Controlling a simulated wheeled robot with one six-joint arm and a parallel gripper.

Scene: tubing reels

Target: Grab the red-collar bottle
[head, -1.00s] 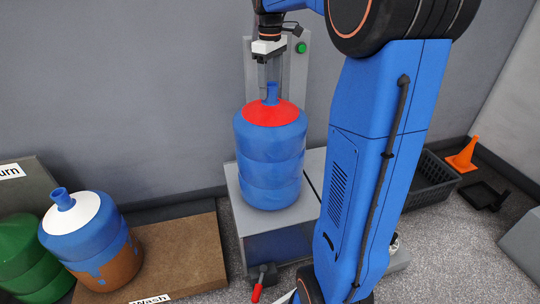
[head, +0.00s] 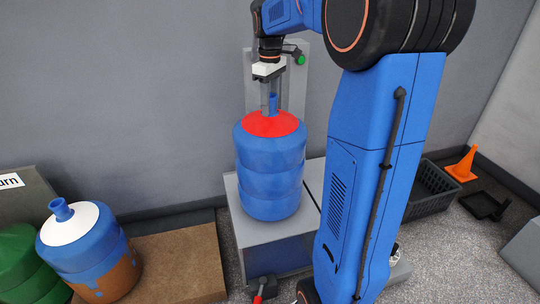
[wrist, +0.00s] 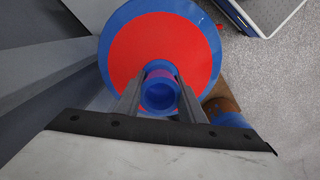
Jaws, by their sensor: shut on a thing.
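The red-collar bottle (head: 270,170) is a large blue ribbed bottle with a red top. It stands upright on a grey stand (head: 262,240) against the wall. In the wrist view its red collar (wrist: 160,45) and blue neck (wrist: 160,92) are seen from above. My gripper (head: 270,108) reaches down over the neck, with one finger on each side of it. The fingers (wrist: 160,98) are closed on the neck in the wrist view. The bottle's base rests on the stand as far as I can see.
A white-collar blue bottle with a brown lower part (head: 90,250) stands on a brown board (head: 180,262) at the left. A green bottle (head: 22,262) is beside it. A black crate (head: 430,188) and orange cone (head: 462,164) are at the right.

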